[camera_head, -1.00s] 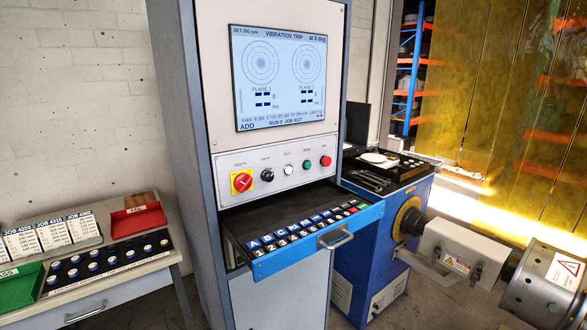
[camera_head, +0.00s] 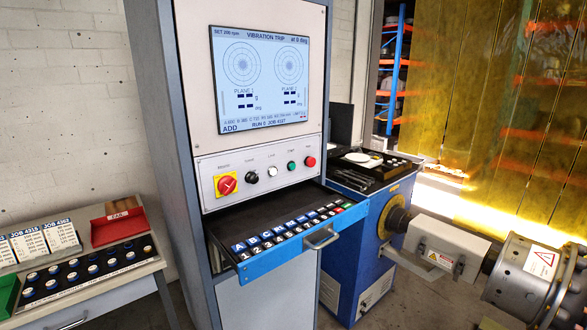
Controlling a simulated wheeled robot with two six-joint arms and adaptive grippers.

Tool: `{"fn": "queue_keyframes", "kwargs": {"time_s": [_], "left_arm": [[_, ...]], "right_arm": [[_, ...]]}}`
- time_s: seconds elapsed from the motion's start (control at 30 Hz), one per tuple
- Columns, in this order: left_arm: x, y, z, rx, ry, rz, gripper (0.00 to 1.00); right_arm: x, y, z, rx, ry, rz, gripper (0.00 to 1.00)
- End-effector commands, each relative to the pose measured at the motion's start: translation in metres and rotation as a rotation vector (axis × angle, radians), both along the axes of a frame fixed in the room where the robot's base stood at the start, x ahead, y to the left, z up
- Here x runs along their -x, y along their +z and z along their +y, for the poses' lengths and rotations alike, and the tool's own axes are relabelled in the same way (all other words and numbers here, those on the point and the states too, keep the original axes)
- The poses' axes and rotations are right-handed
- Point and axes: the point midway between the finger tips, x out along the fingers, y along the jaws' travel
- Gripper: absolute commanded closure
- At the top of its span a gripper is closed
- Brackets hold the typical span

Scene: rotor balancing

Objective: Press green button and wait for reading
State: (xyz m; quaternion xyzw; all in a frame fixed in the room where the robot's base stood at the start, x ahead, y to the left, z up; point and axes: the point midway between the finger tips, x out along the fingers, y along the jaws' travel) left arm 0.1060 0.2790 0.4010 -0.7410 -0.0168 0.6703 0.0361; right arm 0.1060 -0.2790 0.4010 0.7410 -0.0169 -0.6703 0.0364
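The green button (camera_head: 292,166) sits on the grey control panel (camera_head: 262,174) of the tall cabinet, between a white button (camera_head: 272,171) and a red button (camera_head: 310,162). The screen (camera_head: 260,78) above it reads "VIBRATION TRIP" and "at 0 deg", with two empty-looking round plots and dashes for the plane 1 and plane 2 values. Nothing touches or covers the green button. Neither of my grippers is in view.
An open drawer (camera_head: 279,262) with a keypad juts out below the panel. A table with a job-card rack, a red bin (camera_head: 119,220) and rows of weights stands at left. The rotor (camera_head: 528,275) and its blue machine (camera_head: 345,240) are at right.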

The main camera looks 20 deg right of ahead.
Motion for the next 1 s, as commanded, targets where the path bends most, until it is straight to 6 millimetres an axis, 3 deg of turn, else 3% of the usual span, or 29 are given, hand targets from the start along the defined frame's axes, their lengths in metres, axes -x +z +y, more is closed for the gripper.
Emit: {"fn": "queue_keyframes", "kwargs": {"time_s": [0.1, 1.0], "left_arm": [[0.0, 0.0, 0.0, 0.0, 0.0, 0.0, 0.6], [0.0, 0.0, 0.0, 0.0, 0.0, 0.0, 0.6]], "right_arm": [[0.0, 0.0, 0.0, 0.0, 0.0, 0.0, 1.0], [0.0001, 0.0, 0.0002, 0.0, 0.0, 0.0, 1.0]]}}
